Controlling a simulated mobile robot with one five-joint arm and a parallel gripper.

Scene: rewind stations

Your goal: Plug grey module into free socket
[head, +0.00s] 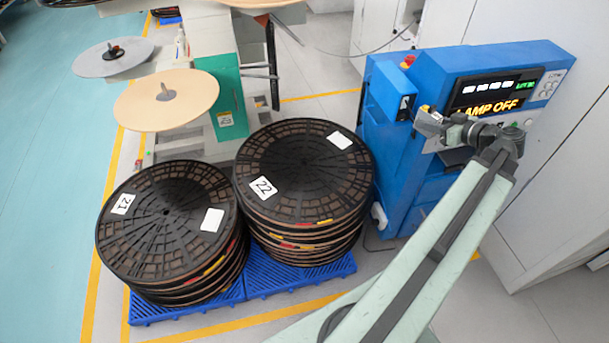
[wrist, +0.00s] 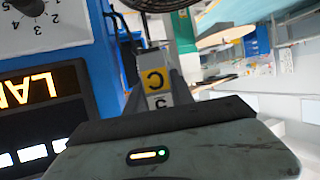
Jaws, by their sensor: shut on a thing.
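My gripper (head: 443,124) is in front of the left part of the blue machine (head: 385,165) in the head view. It is shut on a small grey module (head: 428,123). In the wrist view the grey module (wrist: 158,99) shows beyond my wrist housing, with a yellow label marked C. A dark recessed fitting (head: 405,107) sits on the machine's blue left column, just up and left of the module. The module looks apart from it, but the gap is hard to judge. I cannot make out for certain which opening is the free socket.
The machine's display (head: 493,95) reads LAMP OFF in orange, below several white blocks and a green one. Stacked black reels (head: 170,215), labelled 21 and 22, stand on blue pallets (head: 300,277) at left. White cabinets (head: 560,190) stand at right.

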